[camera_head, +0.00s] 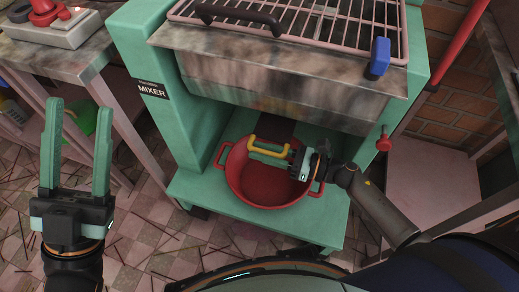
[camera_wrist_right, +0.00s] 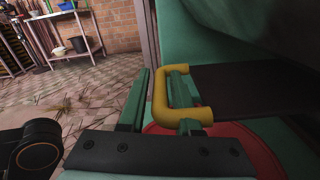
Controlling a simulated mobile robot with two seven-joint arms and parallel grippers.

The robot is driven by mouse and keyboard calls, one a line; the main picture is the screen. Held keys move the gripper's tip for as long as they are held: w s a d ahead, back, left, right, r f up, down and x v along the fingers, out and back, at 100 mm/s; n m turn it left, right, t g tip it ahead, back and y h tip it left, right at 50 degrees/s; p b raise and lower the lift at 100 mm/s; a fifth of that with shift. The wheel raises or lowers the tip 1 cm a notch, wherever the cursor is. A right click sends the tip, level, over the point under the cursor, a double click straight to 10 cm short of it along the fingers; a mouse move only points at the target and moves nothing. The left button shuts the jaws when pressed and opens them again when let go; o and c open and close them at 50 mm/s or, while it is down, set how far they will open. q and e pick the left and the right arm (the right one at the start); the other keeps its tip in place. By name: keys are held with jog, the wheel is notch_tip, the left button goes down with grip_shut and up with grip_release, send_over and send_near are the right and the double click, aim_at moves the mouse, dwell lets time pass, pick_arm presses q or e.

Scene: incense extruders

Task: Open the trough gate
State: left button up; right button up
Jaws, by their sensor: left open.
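The trough gate (camera_head: 277,130) is a dark plate under the mixer's grimy trough, with a yellow handle (camera_head: 266,149) at its front. The dark plate (camera_wrist_right: 236,88) and the yellow handle (camera_wrist_right: 160,97) also show in the right wrist view. My right gripper (camera_head: 273,154) is at the handle, above a red pot. In the wrist view its green fingers (camera_wrist_right: 158,98) stand close together on either side of the handle's bar, one passing inside the loop. My left gripper (camera_head: 78,135) is open and empty, pointing up over the floor at the left.
The red pot (camera_head: 240,187) stands on the mixer's green base shelf (camera_head: 200,193), below the gate. A grate (camera_head: 305,25) with a dark handle and a blue part (camera_head: 379,57) covers the trough. A worktable (camera_head: 65,62) is at upper left. A red knob (camera_head: 384,142) sits at right.

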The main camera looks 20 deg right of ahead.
jog(key=shift+w+a, duration=0.2)
jog(key=shift+a, duration=0.2)
jog(key=shift+c, duration=0.2)
grip_shut()
dwell(1.0)
